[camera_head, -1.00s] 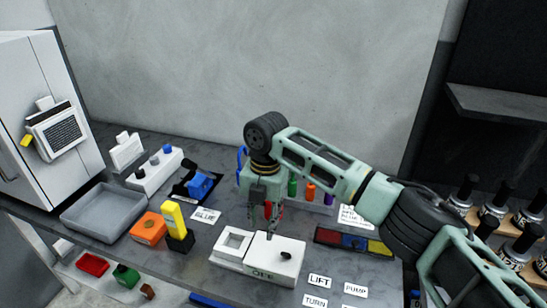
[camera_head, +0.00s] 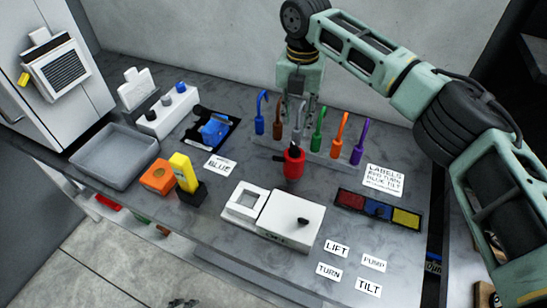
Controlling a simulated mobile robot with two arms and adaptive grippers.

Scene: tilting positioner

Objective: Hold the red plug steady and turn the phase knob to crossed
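The red plug (camera_head: 294,166) stands upright on the table, its dark top tilted to one side, behind a white two-part box. The box's right part (camera_head: 282,232) carries a small black knob (camera_head: 302,222); I cannot read its setting or confirm it is the phase knob. My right gripper (camera_head: 299,108) points down above and behind the red plug, in front of the hook-shaped tools. Its fingers look apart with no clear grasp, and it is clear of the plug. My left gripper is not in view.
A rack with several coloured hooks (camera_head: 318,130) stands at the back. A grey tray (camera_head: 115,157), a white knob block (camera_head: 166,112), an orange block (camera_head: 158,176) and a yellow device (camera_head: 184,172) lie left. A tricolour panel (camera_head: 377,210) and label cards sit right.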

